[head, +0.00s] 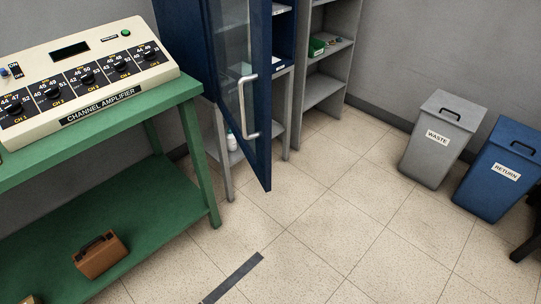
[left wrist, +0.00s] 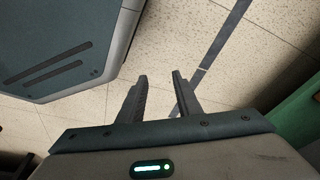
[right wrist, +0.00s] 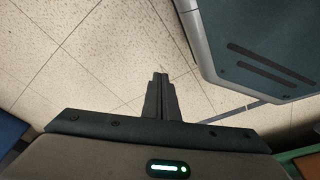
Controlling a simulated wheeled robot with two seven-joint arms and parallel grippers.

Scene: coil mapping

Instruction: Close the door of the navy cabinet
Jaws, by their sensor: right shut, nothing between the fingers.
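The navy cabinet (head: 285,40) stands at the back, left of centre in the head view, on a grey stand. Its door (head: 262,100) is swung open toward me. The door has a navy frame, a glass pane and a silver bar handle (head: 243,108). My left gripper (left wrist: 158,78) is open and empty above the floor in the left wrist view. My right gripper (right wrist: 160,76) is shut and empty above the floor in the right wrist view. Neither gripper shows in the head view, and neither touches the door.
A green bench (head: 190,110) with a channel amplifier (head: 85,75) stands at left, a brown case (head: 101,254) on its lower shelf. Grey shelves (head: 345,70) stand right of the cabinet. Waste (head: 435,155) and return (head: 495,185) bins stand at right. The middle floor is clear.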

